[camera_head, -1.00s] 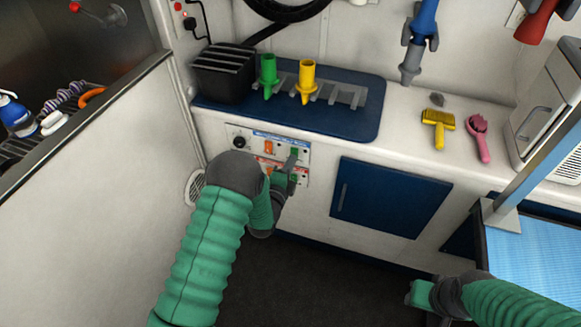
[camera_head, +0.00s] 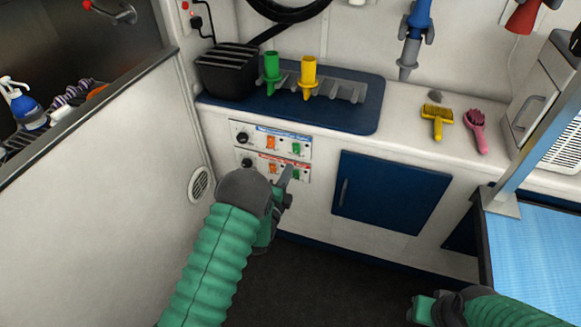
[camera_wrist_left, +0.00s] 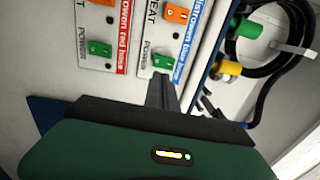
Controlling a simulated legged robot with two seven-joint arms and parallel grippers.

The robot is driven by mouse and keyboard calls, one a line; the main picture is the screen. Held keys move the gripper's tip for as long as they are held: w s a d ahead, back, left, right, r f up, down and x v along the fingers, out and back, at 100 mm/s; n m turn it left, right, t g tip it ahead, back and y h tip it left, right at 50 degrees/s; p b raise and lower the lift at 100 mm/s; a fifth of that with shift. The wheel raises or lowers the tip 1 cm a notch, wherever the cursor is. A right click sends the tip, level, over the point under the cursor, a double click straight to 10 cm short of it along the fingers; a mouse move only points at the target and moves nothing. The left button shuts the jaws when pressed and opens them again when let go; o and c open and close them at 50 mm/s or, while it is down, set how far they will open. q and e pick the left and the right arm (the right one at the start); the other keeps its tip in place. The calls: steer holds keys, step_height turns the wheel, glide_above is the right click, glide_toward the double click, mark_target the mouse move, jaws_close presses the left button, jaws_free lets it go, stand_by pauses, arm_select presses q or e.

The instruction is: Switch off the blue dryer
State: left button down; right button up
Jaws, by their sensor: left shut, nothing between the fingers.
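A white switch panel on the cabinet front has two rows. The upper row has a blue label strip (camera_head: 283,135), an orange switch (camera_head: 270,142) and a green switch (camera_head: 295,148). The lower row has a red strip and another green switch (camera_head: 295,174). In the left wrist view, the blue-hose green POWER switch (camera_wrist_left: 163,62) is just beyond my left fingertips (camera_wrist_left: 161,84); the red-hose one (camera_wrist_left: 100,48) is left. My left gripper (camera_head: 287,173) is shut and empty, near the lower row; contact cannot be told. My right gripper (camera_head: 422,308) is low at right. The blue dryer nozzle (camera_head: 414,35) hangs on the wall.
The counter holds a blue mat (camera_head: 340,117), green (camera_head: 271,68) and yellow (camera_head: 308,72) nozzles, a black box (camera_head: 226,75), a yellow brush (camera_head: 437,118) and a pink brush (camera_head: 476,130). A blue cabinet door (camera_head: 388,195) is right of the panel. The tub wall (camera_head: 100,180) is left.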

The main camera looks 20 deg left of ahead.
arm_select(q)
steer(key=s+f+p, duration=0.1)
steer(key=s, duration=0.6)
steer(key=shift+s+a+f, duration=0.15)
steer(key=shift+a+f, duration=0.05)
arm_select(e)
steer(key=shift+w+a+r, duration=0.1)
steer(key=shift+w+r, duration=0.1)
steer(key=shift+r, duration=0.6)
steer(key=shift+a, duration=0.1)
